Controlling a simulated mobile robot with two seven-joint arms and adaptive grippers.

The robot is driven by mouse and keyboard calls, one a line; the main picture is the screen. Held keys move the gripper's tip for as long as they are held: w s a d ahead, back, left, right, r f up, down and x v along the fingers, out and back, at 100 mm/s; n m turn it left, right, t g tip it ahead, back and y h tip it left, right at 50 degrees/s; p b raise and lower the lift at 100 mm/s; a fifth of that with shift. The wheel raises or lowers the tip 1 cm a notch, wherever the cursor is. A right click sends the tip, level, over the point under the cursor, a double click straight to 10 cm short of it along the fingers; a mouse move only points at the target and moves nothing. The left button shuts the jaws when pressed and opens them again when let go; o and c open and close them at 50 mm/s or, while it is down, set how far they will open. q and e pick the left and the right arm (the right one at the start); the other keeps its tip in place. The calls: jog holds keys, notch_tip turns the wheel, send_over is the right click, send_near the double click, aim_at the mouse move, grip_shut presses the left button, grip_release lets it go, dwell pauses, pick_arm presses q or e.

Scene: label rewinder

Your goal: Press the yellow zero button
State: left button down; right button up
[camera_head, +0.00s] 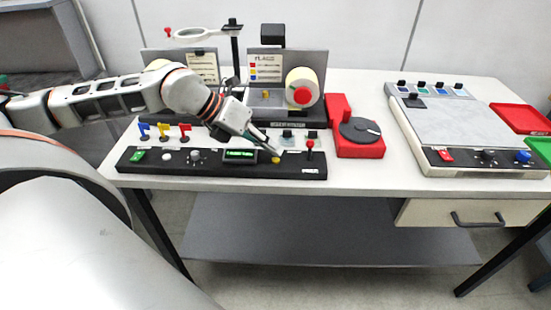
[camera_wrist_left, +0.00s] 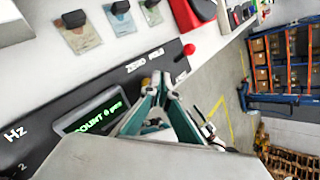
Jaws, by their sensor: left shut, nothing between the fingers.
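The yellow zero button (camera_head: 276,160) is near the right part of the black control panel (camera_head: 222,168), at the table's front edge. My left gripper (camera_head: 277,152) is shut and empty, with its fingertips just above the button in the head view. I cannot tell whether they touch it. In the left wrist view, the closed fingertips (camera_wrist_left: 161,78) are below the panel's ZERO HOLD lettering (camera_wrist_left: 146,60). My right gripper is not in view.
A red-knobbed lever (camera_head: 310,144) stands just right of the button. A green-lit display (camera_head: 240,155) lies to its left. Coloured flag-like pieces (camera_head: 164,131) stand behind the panel. The label rewinder (camera_head: 303,92) is behind, and a red turntable unit (camera_head: 359,148) is to the right.

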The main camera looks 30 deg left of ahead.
aim_at(272, 160)
pick_arm(q)
jog(key=shift+r+p, duration=1.2)
jog(key=shift+r, duration=1.35)
